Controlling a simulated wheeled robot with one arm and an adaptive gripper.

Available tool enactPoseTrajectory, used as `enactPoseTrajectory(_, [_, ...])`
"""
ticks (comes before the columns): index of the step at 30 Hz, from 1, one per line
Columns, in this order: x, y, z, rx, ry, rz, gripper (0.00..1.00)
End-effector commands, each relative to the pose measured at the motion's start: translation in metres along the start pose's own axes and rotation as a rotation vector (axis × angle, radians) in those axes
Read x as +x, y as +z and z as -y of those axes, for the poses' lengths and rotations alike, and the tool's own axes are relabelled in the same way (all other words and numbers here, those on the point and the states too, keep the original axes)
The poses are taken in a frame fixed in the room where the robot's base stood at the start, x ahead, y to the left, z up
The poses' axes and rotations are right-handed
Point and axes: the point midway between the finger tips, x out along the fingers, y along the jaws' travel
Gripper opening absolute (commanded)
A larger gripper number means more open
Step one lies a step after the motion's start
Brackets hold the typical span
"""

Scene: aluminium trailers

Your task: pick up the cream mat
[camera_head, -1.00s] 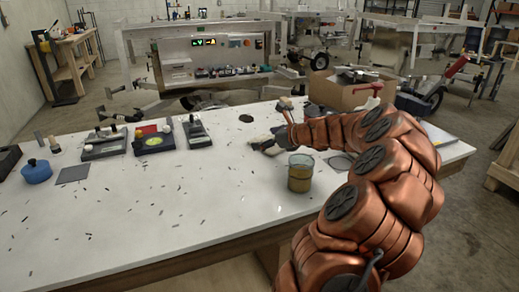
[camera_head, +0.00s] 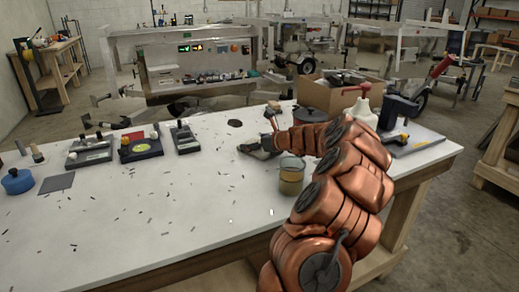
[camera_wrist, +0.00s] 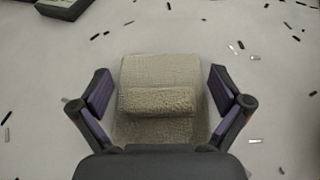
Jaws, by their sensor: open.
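The cream mat (camera_wrist: 150,70) lies on the white tabletop in the wrist view, a rough-textured pale square. A thicker cream block-like part (camera_wrist: 157,101) shows across its middle; I cannot tell whether it is a fold or a separate piece. My gripper (camera_wrist: 160,92) is open, with one finger on each side of the mat and gaps between. Its palm covers the near edge. In the head view my gripper (camera_head: 257,147) is low over the table's far part, and the mat cannot be made out there.
A glass jar of amber contents (camera_head: 291,176) stands close to my arm. Flat devices (camera_head: 140,147), a blue pot (camera_head: 17,181) and a dark square (camera_head: 56,183) are on the left. A cardboard box (camera_head: 335,95) and white bottle (camera_head: 363,113) stand behind. Small dark bits litter the otherwise clear front.

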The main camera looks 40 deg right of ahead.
Motion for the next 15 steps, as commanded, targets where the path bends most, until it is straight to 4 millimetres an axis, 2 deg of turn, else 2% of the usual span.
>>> enactPoseTrajectory(6, [0.0011, 0.0004, 0.0004, 0.000, -0.001, 0.001, 1.00])
enactPoseTrajectory(15, [0.0008, 0.0001, 0.0006, 0.000, -0.001, 0.000, 0.70])
